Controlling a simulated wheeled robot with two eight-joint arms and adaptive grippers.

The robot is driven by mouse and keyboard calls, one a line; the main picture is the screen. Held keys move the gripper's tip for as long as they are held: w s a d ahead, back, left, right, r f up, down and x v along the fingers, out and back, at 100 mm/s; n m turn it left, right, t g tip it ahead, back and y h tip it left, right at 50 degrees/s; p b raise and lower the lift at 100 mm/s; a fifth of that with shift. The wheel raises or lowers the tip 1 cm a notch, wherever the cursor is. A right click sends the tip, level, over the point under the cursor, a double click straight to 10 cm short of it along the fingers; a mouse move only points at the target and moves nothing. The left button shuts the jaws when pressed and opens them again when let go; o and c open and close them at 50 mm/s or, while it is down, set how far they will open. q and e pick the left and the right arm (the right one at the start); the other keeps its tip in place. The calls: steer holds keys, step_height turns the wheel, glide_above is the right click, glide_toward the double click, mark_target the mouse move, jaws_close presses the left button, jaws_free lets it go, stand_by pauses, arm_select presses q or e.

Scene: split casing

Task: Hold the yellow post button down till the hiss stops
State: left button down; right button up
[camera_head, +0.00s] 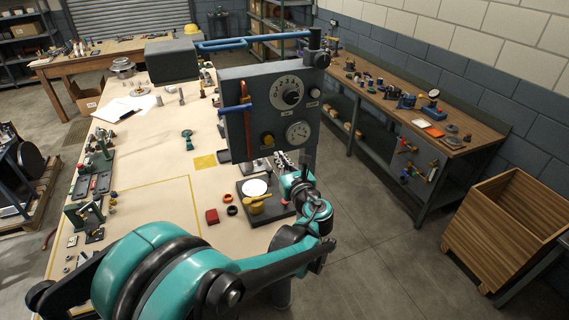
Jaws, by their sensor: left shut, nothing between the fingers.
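A dark grey control box (273,108) stands over the table's right edge. My left gripper (283,159) is shut and empty, just below the box's lower edge and a little right of the yellow button. It looks apart from the button, but the depth between them is hard to judge. Whether the button is pressed in cannot be told. My right gripper is not in view.
Below the box, a dark plate (245,188) bears a white disc (254,187) and a yellow part (258,205). A red block (211,216) lies to its left. A wooden crate (505,225) stands at right.

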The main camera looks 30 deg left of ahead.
mark_target(269, 140)
arm_select(q)
steer(key=p+x, duration=0.1)
steer(key=x, duration=0.7)
steer(key=shift+f, duration=0.1)
steer(key=shift+a, duration=0.1)
steer(key=shift+b+x, duration=0.45)
steer(key=shift+x, duration=0.4)
steer(key=shift+s+r, duration=0.1)
steer(key=shift+r, duration=0.15)
stand_by(1.1)
